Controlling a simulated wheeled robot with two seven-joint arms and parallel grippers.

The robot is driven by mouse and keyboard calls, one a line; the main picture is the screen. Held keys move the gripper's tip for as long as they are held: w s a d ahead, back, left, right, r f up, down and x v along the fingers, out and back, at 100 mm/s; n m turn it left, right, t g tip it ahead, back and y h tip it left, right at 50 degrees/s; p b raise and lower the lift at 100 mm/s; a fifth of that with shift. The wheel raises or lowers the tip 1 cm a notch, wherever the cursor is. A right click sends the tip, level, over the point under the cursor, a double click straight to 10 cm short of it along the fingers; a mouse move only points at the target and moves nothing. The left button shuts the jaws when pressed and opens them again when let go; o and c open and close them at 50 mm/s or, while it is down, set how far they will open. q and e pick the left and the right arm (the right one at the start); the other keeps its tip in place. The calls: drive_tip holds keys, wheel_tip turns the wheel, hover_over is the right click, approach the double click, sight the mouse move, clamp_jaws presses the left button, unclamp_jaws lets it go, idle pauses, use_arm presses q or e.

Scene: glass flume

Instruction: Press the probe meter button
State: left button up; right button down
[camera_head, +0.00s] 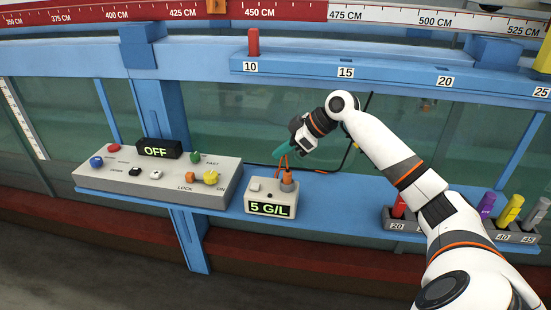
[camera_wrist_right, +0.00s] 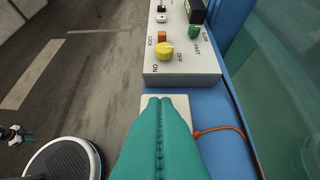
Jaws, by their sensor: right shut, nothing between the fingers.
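The probe meter (camera_head: 270,209) is a small grey box on the blue ledge, with a lit "5 G/L" display on its front. A pale button (camera_head: 255,186) sits on its top left, and an orange probe (camera_head: 288,181) stands at its top right. My right gripper (camera_head: 279,153) is shut and empty, its teal fingers above and behind the meter. In the right wrist view the shut fingertips (camera_wrist_right: 161,99) overlap the meter's pale top (camera_wrist_right: 150,101) and hide the button; contact cannot be told. What looks like my left gripper (camera_wrist_right: 27,135) shows small at lower left.
A control panel (camera_head: 130,186) with coloured knobs and an "OFF" display stands left of the meter. An orange cable (camera_wrist_right: 222,129) runs beside it. A rack of coloured pegs (camera_head: 516,235) sits at the right, partly behind my arm. Glass (camera_head: 225,115) rises behind the ledge.

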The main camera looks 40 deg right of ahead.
drive_tip(key=p, duration=0.2)
hover_over(251, 184)
drive_tip(key=s+d, duration=0.2)
drive_tip(key=f, duration=0.6)
drive_tip(key=shift+a, duration=0.2)
wheel_tip(251, 184, down, 3)
drive_tip(key=shift+s+d+r+p, duration=0.1)
drive_tip(key=shift+s+r+p, duration=0.05)
drive_tip(key=shift+p, duration=0.35)
drive_tip(key=shift+f, duration=0.6)
